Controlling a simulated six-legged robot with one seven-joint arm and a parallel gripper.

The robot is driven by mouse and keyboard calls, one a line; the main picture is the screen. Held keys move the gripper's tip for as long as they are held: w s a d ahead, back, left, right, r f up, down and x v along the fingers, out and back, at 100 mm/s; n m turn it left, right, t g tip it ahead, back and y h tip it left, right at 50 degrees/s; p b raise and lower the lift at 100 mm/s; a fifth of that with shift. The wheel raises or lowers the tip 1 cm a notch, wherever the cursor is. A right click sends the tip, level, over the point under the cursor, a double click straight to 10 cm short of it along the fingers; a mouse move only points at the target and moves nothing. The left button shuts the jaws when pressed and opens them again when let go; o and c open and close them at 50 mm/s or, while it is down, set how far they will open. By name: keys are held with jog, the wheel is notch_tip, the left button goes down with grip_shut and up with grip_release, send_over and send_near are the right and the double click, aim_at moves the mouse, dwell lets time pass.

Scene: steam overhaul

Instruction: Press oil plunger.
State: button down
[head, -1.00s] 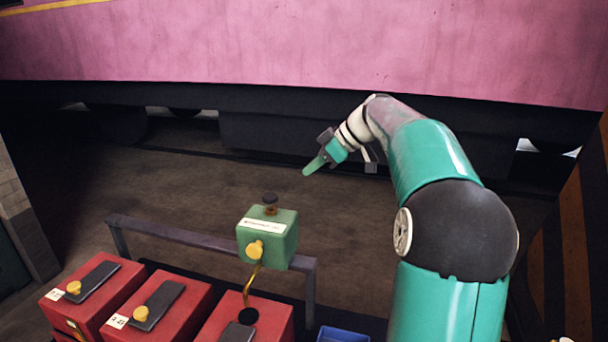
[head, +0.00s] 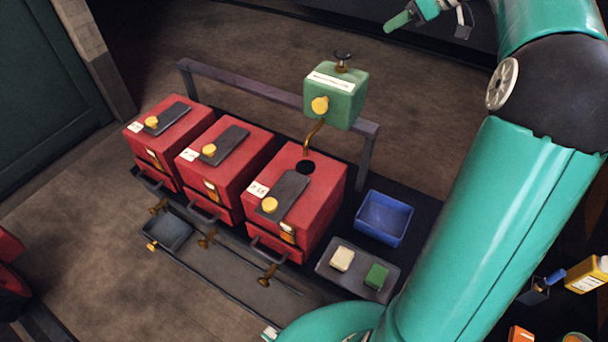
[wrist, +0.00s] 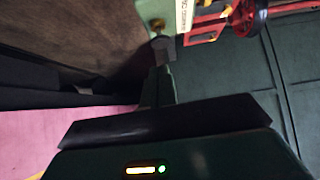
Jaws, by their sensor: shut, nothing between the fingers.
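The green oil box (head: 335,95) with a white label stands on a bent brass pipe above the rightmost red box. Its plunger (head: 343,58), a dark knob on a brass stem, rises from the top. My gripper (head: 391,24) is shut and empty, up and to the right of the plunger in the head view, apart from it. In the wrist view the green box (wrist: 172,12) is at the top edge, and the plunger's dark knob (wrist: 163,48) appears just beyond my fingers (wrist: 160,82). Whether they touch there cannot be told.
Three red boxes with dark lids and yellow knobs, including the rightmost one (head: 318,197), stand in a row. A dark rail (head: 240,88) runs behind them. A blue bin (head: 384,218) and a grey tray (head: 335,272) with two blocks lie right. Open floor lies behind the rail.

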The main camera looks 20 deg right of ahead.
dwell(0.4)
jog(key=r, duration=0.1)
jog(key=w+a+r, duration=0.2)
jog(key=shift+r, duration=0.4)
send_over(339, 50)
jog(key=s+d, duration=0.2)
jog(key=f, duration=0.7)
jog(key=shift+s, duration=0.2)
notch_tip(339, 50, down, 3)
jog(key=shift+d+f, duration=0.1)
jog(key=shift+f, duration=0.05)
jog(key=shift+w+f, duration=0.1)
jog(key=shift+f, duration=0.3)
